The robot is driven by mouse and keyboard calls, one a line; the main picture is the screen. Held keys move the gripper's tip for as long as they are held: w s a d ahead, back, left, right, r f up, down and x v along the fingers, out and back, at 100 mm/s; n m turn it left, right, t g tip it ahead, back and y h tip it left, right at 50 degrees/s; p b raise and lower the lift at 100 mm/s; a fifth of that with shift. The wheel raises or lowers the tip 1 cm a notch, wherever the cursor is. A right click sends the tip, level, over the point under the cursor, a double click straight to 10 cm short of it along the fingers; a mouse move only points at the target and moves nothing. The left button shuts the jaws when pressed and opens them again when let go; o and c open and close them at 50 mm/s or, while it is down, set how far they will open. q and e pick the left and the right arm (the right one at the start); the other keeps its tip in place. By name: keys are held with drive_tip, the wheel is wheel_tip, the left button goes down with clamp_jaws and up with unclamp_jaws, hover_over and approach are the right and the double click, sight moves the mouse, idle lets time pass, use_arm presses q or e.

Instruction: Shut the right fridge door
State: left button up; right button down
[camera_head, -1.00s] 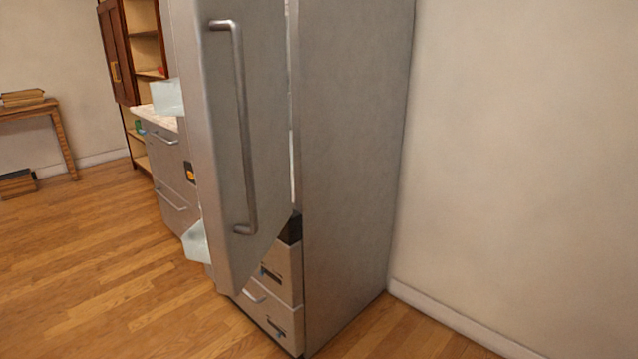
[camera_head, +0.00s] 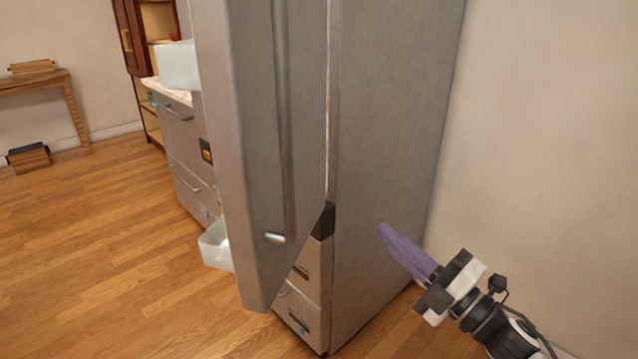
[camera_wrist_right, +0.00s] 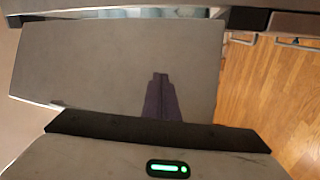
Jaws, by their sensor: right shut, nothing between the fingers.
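The right fridge door (camera_head: 250,130) stands open in the head view, swung out from the cabinet with its handle (camera_head: 283,120) on the face turned right. Clear bins (camera_head: 215,246) show beyond its left edge. The fridge's grey side wall (camera_head: 385,130) is right of the door. My right gripper (camera_head: 382,231) is shut and empty, its purple fingers pointing at the lower side wall, right of the door. I cannot tell if they touch it. In the right wrist view the shut fingers (camera_wrist_right: 160,77) show before a grey panel (camera_wrist_right: 90,60). My left gripper is out of view.
Drawers (camera_head: 305,265) sit low in the fridge under the door. A bare wall (camera_head: 550,120) stands close on the right. Open wooden floor (camera_head: 100,250) lies to the left. A counter with drawers (camera_head: 185,150) and a wooden table (camera_head: 40,85) are farther back.

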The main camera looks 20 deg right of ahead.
drive_tip(key=s+a+r+n+g+y+b, duration=0.1)
drive_tip(key=s+r+n+g+y, duration=0.25)
drive_tip(key=n, duration=0.55)
drive_tip(key=s+r+n+g+y, duration=0.15)
drive_tip(key=r+n+g, duration=0.25)
drive_tip(key=r+n, duration=0.4)
drive_tip(key=s+a+r+n+g+y+b, duration=0.1)
drive_tip(key=s+r+n+g+y, duration=0.2)
drive_tip(key=n, duration=0.8)
drive_tip(key=p+x, duration=0.4)
drive_tip(key=x, duration=1)
drive_tip(key=shift+w+r+y, duration=0.35)
drive_tip(key=shift+r+y, duration=0.05)
drive_tip(key=shift+r, duration=0.25)
